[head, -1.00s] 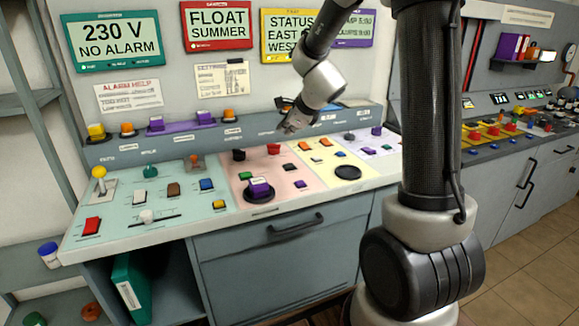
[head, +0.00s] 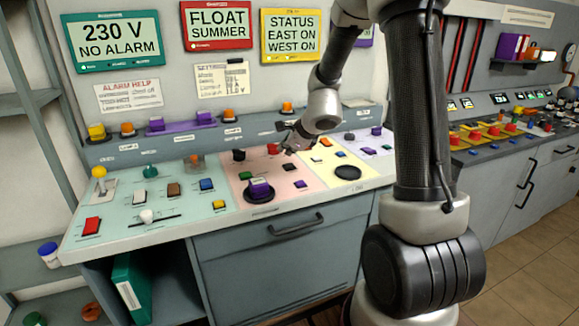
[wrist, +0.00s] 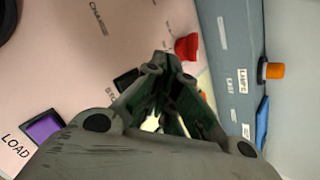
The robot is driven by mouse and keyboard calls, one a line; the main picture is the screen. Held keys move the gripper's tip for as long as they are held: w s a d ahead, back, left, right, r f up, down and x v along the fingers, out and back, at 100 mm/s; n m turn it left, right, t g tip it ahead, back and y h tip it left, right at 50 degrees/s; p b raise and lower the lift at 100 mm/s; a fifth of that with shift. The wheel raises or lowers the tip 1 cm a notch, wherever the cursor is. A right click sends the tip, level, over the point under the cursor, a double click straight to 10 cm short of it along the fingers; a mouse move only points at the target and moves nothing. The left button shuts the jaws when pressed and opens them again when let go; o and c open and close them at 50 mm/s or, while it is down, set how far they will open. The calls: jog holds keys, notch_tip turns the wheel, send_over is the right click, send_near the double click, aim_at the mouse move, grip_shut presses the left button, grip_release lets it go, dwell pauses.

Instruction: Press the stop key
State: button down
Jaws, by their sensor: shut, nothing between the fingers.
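A small black key (head: 290,167) sits on the pink panel in the head view. In the wrist view a black key (wrist: 125,80) shows beside the fingers, with a label starting "ST" partly hidden by my gripper. My gripper (head: 287,151) is shut and empty, pointing down over the pink panel just behind the black key. In the wrist view its closed fingertips (wrist: 163,62) lie between the black key and a red knob (wrist: 187,46). I cannot tell whether the fingers touch the panel; they look slightly above it.
A purple key (wrist: 42,127) labelled LOAD lies nearby; it also shows in the head view (head: 299,184). A round black dial with a purple top (head: 260,187) and a green key (head: 246,175) are on the left. A yellow panel with a black disc (head: 348,172) adjoins on the right.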

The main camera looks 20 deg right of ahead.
jog(key=shift+f, duration=1.05)
dwell(0.7)
jog(key=shift+f, duration=0.4)
jog(key=shift+f, duration=0.45)
dwell(0.6)
jog(key=shift+r, duration=0.9)
jog(key=shift+r, duration=2.5)
